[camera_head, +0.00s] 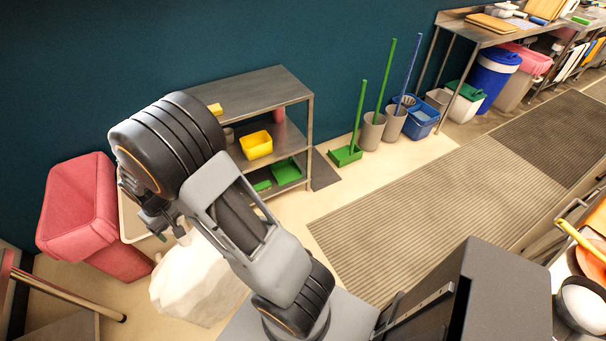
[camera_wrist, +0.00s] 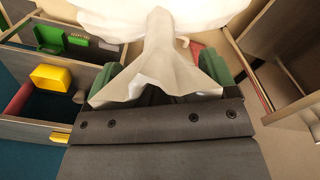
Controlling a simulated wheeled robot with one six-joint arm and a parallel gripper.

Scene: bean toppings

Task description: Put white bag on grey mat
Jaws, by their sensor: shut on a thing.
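The white bag (camera_head: 198,284) hangs below my gripper (camera_head: 168,232) at the lower left in the head view, partly hidden by my arm. My gripper is shut on the bag's gathered neck. In the wrist view the neck of the white bag (camera_wrist: 155,58) is pinched between the green fingers of my gripper (camera_wrist: 165,70), and the full body spreads beyond. I cannot tell whether its bottom touches the floor. The grey ribbed mat (camera_head: 410,205) lies flat on the floor to the right, apart from the bag, with its near part clear.
A red bin (camera_head: 78,205) stands left of the bag. A steel shelf (camera_head: 268,88) with yellow and green tubs is behind my arm. A darker mat (camera_head: 535,132) lies farther back. Open floor separates shelf and mat.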

